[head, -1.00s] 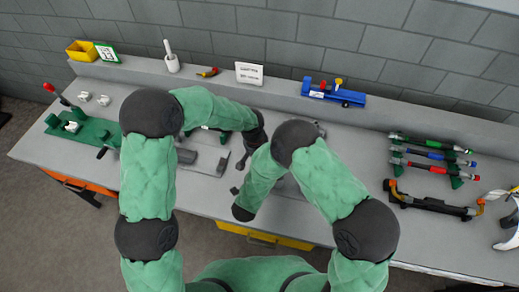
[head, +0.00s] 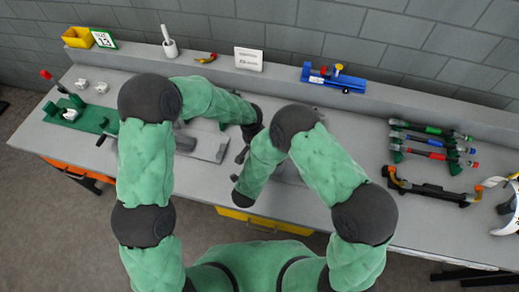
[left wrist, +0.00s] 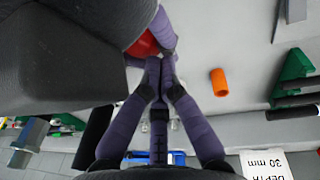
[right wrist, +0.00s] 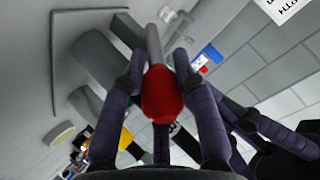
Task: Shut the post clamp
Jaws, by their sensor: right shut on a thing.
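A red knob (right wrist: 162,97) on a grey bar (right wrist: 154,42) fills the middle of the right wrist view. My right gripper (right wrist: 160,66) is shut on this knob, one finger on each side. The knob also shows partly in the left wrist view (left wrist: 144,45), with a purple finger against it. My left gripper (left wrist: 156,66) has its fingertips together just beside the knob, with nothing seen between them. Grey rounded parts (right wrist: 96,58) lie beside the bar. In the head view my arms hide the knob and both grippers' tips. I cannot tell how far the clamp is closed.
A grey fixture (head: 207,147) stands on the bench left of centre. A green fixture (head: 80,115) is at the left, and several coloured-band tools (head: 435,143) lie at the right. A blue fixture (head: 333,79) and a white sign (head: 249,60) stand on the back ledge.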

